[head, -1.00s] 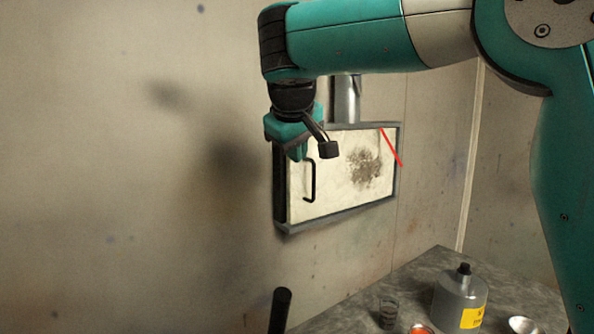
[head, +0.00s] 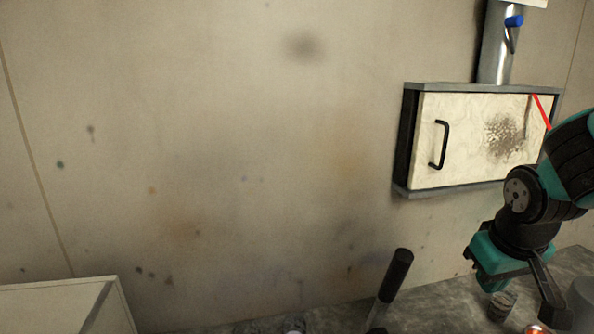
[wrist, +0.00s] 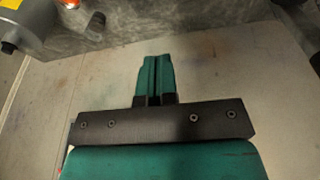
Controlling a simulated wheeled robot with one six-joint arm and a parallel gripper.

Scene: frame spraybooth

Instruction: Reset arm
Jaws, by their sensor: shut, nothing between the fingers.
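My gripper (head: 495,282) shows at the right of the head view, low in front of the wall and over the bench. In the wrist view its two teal fingers (wrist: 154,78) are together with nothing between them. My arm comes in from the right edge of the head view, and most of it is out of the picture.
A wall-mounted box with a cream, stained panel (head: 465,165) and black handle hangs above the gripper. A grey bench (head: 340,315) carries a small cup (head: 500,305) close to the gripper. A dark upright handle (head: 392,278) stands left of it. The left wall area is clear.

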